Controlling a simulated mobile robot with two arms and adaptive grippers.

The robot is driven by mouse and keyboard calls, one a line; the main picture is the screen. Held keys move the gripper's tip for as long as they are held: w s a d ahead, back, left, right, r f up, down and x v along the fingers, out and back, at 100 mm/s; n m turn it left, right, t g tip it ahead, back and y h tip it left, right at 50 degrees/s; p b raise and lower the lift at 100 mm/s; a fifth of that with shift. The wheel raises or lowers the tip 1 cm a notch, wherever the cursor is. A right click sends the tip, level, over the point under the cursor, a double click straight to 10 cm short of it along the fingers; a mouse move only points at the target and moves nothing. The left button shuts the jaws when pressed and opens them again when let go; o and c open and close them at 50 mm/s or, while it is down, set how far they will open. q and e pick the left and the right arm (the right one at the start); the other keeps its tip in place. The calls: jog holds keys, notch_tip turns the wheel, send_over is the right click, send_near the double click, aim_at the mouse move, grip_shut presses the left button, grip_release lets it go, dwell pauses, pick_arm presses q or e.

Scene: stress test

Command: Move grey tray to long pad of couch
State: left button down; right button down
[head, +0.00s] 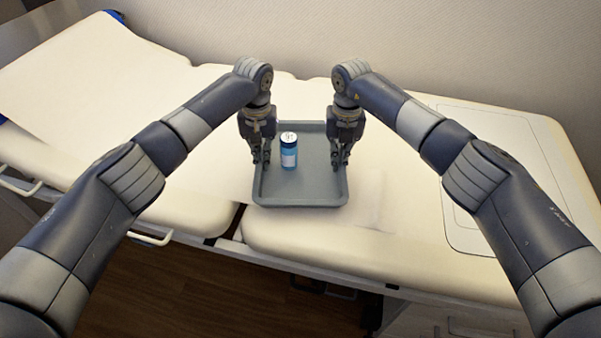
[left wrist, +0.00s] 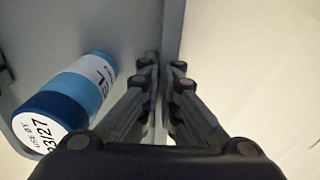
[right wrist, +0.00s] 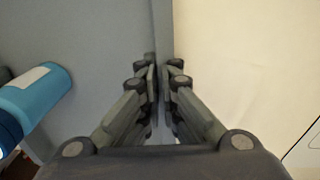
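The grey tray (head: 318,190) is at the middle of the couch (head: 300,240), near the front edge, by the gap between two cream pads. A blue bottle with a white cap (head: 289,152) stands upright in it, left of centre. My left gripper (head: 262,158) is shut on the tray's left rim; the left wrist view shows the wall between its fingers (left wrist: 163,72). My right gripper (head: 340,160) is shut on the right rim, also seen between the fingers in the right wrist view (right wrist: 158,72). Whether the tray touches the pad I cannot tell.
A white sheet (head: 90,70) covers the left part of the couch. A flat, outlined pale panel (head: 505,150) lies at the right. The wall (head: 430,40) is close behind. White rails (head: 150,238) and drawers sit below the front edge.

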pick_arm(q)
jog(key=shift+a+f+b, duration=0.2)
jog(key=shift+f+b, duration=0.2)
jog(key=shift+f, duration=0.25)
pick_arm(e)
jog(key=shift+d+f, duration=0.2)
jog(key=shift+f, duration=0.45)
pick_arm(q)
jog(key=c, duration=1.8)
grip_release()
pick_arm(e)
jog(key=c, duration=1.8)
grip_release()
pick_arm(q)
jog(key=shift+d+r, duration=0.1)
pick_arm(e)
jog(key=shift+a+r, duration=0.1)
jog(key=shift+a, duration=0.1)
jog(key=shift+r, duration=0.2)
pick_arm(q)
notch_tip(320, 180, up, 12)
pick_arm(e)
notch_tip(320, 180, up, 12)
jog(key=shift+f, duration=0.2)
pick_arm(q)
jog(key=shift+d, duration=0.1)
